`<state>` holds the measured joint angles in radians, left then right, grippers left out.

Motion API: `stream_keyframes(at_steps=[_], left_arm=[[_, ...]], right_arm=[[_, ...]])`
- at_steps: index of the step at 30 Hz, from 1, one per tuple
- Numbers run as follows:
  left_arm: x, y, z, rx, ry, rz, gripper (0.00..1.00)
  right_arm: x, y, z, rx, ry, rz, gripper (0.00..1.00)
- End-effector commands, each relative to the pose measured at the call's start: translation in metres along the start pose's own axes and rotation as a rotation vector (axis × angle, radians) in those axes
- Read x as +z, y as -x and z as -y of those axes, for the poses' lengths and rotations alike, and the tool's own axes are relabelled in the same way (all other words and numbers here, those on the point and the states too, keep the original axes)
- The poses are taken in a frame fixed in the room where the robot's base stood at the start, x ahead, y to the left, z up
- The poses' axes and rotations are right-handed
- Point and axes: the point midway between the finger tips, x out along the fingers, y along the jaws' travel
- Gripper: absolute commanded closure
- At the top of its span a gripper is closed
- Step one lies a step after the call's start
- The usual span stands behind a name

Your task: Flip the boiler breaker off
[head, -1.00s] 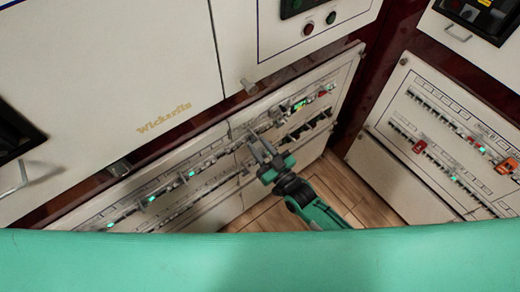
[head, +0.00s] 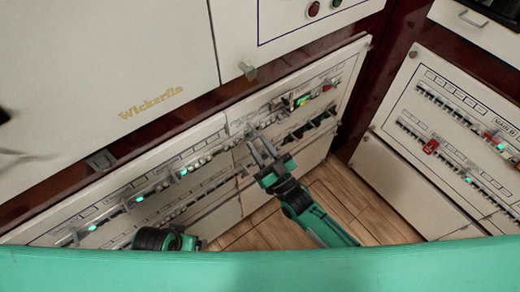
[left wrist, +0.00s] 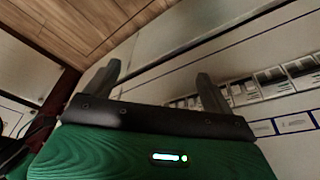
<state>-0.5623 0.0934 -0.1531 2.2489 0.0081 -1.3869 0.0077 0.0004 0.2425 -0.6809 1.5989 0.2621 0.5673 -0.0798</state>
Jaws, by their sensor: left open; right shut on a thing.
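The lower panel with breaker rows (head: 205,190) runs diagonally across the head view, with small switches and lit green indicators. Its labels are too small to read, so I cannot tell which breaker is the boiler one. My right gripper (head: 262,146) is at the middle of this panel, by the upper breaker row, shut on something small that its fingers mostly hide. My left arm shows as a dark joint at the bottom of the head view. In the left wrist view my left gripper (left wrist: 158,88) is open and empty, its fingers apart before a row of switches (left wrist: 270,85).
Another breaker panel (head: 400,170) with a red switch (head: 431,146) stands at the right. A cream cabinet (head: 90,60) marked "Wickerfla" or similar is above the rows. Wooden floor (head: 345,205) lies open between the panels. My green body covers the bottom edge.

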Motion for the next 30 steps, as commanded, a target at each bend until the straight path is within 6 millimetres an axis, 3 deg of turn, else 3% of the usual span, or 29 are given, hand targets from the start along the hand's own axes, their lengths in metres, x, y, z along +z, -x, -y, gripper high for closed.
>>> stream_keyframes(at_steps=[11,21,30], left_arm=[[-0.003,0.057,0.001,-0.002,0.0,-0.069,0.13],[-0.04,0.025,-0.039,0.093,-0.044,-0.371,0.13],[-0.064,0.015,-0.075,0.184,-0.052,-0.632,0.13]], right_arm=[[0.009,0.002,0.0,0.001,0.0,-0.094,0.94],[0.014,0.003,0.0,0.0,0.001,-0.177,0.94],[0.018,0.002,0.0,0.001,0.0,-0.244,0.94]])
